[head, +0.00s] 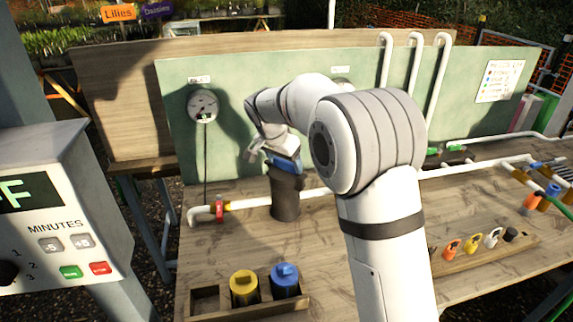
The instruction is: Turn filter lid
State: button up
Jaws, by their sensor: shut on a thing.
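The filter is a black upright cylinder (284,203) set in the white pipe on the bench. A blue lid (285,164) shows at its top, partly hidden by my gripper. My gripper (279,156) reaches down over the filter from above and is shut on the blue lid. The fingertips are small and partly covered, so their exact grip is hard to see. I cannot tell whether the lid is seated on the cylinder or slightly raised.
A wooden tray (193,318) at the front holds a yellow-topped (243,287) and a blue-topped cylinder (286,281). A red valve (219,210) sits on the pipe left of the filter. A gauge (203,106) hangs on the green board (235,75). Colored tags (472,245) stand at right.

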jog(key=shift+s+f, duration=0.1)
jog(key=shift+f, duration=0.2)
jog(key=o, duration=1)
jog(key=shift+o, duration=0.5)
jog(key=v, duration=0.6)
jog(key=shift+s+r, duration=0.1)
jog(key=shift+r, duration=0.25)
jog(key=shift+a+r+b, duration=0.2)
jog(key=shift+r+b, duration=0.1)
jog(key=shift+r, duration=0.25)
jog(key=s+d+r+n, duration=0.1)
jog(key=s+d+r, duration=0.1)
jog(key=s+d, duration=0.6)
jog(key=s+d+f+n, duration=0.1)
jog(key=s+d, duration=0.3)
jog(key=s, duration=0.4)
jog(key=s+d+f+n+y, duration=0.1)
jog(key=s+d+f, duration=0.3)
jog(key=s, duration=0.4)
jog(key=s+d+f+n+g+y, duration=0.1)
jog(key=s+d+f+n, duration=0.2)
jog(key=s+d, duration=0.2)
jog(key=s, duration=0.3)
jog(key=shift+s+f, duration=0.2)
jog(key=shift+s, duration=0.05)
